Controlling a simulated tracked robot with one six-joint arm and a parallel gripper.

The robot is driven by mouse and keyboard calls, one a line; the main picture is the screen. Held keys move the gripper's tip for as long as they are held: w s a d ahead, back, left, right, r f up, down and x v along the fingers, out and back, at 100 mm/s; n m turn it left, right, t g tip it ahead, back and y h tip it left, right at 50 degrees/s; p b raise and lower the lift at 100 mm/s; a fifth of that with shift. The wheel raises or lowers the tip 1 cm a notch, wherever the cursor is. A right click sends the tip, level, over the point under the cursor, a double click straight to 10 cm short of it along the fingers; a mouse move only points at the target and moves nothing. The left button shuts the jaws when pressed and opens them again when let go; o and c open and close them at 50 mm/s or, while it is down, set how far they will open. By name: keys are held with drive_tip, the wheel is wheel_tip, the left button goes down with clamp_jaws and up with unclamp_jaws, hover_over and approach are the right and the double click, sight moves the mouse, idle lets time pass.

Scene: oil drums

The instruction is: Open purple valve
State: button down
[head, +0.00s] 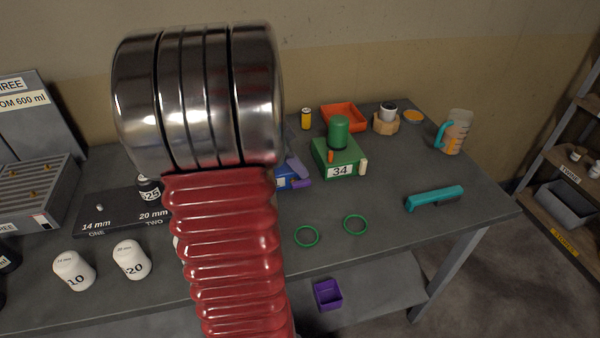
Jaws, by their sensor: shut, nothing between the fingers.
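A small purple piece (302,183), possibly the handle of the purple valve, shows beside a blue block (283,182) on the table. A paler lavender piece (297,166) sits just above it. My arm, with its shiny metal section and red ribbed sleeve, covers the left part of this block, so I cannot tell the valve's full shape or how it is turned. My gripper is not visible; my arm fills the middle of the head view.
The grey table (375,190) holds a green block marked 34 (340,171), two green rings (306,236), a teal-handled brush (434,198), an orange tray (344,116) and a measuring jug (455,132). White weights (131,259) stand at left. A purple bin (327,294) sits on the lower shelf.

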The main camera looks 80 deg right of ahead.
sight(301, 182)
wheel_tip(301, 182, up, 12)
drive_tip(key=shift+s+d, duration=0.2)
idle(0.9)
drive_tip(key=w+a+n+t+h, duration=0.2)
drive_tip(key=w+a+n+t, duration=0.4)
drive_tip(key=w+a+n, duration=1.25)
drive_tip(key=w+a+f+n+t+y, duration=0.1)
drive_tip(key=a+n, duration=0.5)
drive_tip(key=a, duration=0.9)
drive_tip(key=w+a+f+n+t+y, duration=0.2)
drive_tip(key=a+n, duration=0.4)
drive_tip(key=a, duration=0.9)
drive_tip(key=shift+w+a+t+y, duration=0.2)
drive_tip(key=shift+w+t+y, duration=0.65)
drive_tip(key=shift+w, duration=0.35)
drive_tip(key=shift+d, duration=0.1)
